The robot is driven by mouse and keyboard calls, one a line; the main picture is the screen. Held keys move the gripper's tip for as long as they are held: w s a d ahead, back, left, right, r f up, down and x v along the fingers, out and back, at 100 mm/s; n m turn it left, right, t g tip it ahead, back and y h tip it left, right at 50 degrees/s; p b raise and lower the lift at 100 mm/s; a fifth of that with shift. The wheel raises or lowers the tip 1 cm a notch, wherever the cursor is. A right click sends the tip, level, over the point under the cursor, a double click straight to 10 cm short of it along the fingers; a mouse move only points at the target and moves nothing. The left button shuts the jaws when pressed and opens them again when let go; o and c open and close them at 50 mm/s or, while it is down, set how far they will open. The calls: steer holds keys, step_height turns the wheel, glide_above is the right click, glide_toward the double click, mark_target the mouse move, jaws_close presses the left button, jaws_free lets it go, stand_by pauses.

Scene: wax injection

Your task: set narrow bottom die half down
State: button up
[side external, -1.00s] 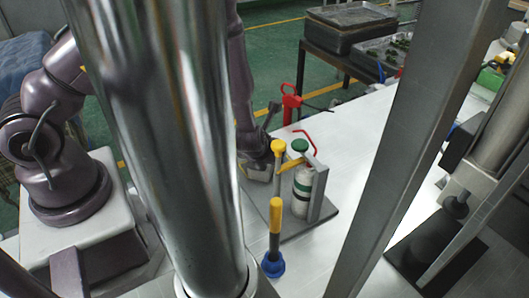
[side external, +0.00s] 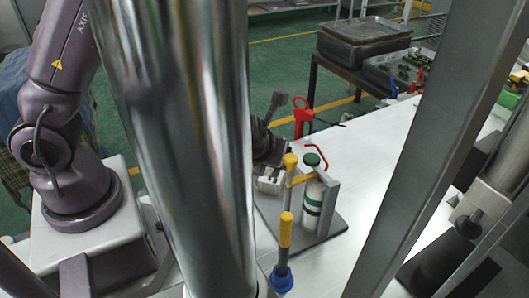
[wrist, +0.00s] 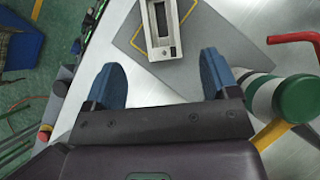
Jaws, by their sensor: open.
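A silver-grey narrow die half (wrist: 162,50) with a long rectangular cavity lies on a grey plate (wrist: 214,38) inside a yellow outline, in the wrist view. My gripper (wrist: 162,66) has its two blue fingertips spread wide and is empty. The die's near end is between and just ahead of the tips in the picture, with clear gaps on both sides. In the side view, a pale block (side external: 270,183), apparently the die half, shows at the column's edge below my dark wrist. My fingertips cannot be made out there.
A white-and-green bottle (side external: 313,205) in a grey bracket stands right of the die, near the gripper's right finger. A yellow-handled tool in a blue base (side external: 282,278) stands in front. A red bent handle (wrist: 295,38) is nearby. A chrome column (side external: 195,150) blocks the side view.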

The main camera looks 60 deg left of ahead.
steer(key=s+a+r+n+g+y, duration=0.1)
steer(key=s+a+r+n, duration=0.2)
steer(key=r+n, duration=0.5)
steer(key=s+a+r+n+g, duration=0.1)
steer(key=s+a+r+n, duration=0.2)
steer(key=r+n, duration=0.4)
steer(key=s+d+r+n+t+h, duration=0.1)
steer(key=s+d+r+n+h, duration=0.1)
steer(key=n, duration=0.4)
steer(key=s+d+r+n+t+h, duration=0.1)
steer(key=s+d+r+n+h, duration=0.1)
steer(key=s+r+n+h, duration=0.2)
step_height(320, 180, up, 2)
steer(key=s+n, duration=0.2)
steer(key=shift+s+d+r+n, duration=0.2)
steer(key=shift+d+n, duration=0.1)
steer(key=shift+d, duration=0.05)
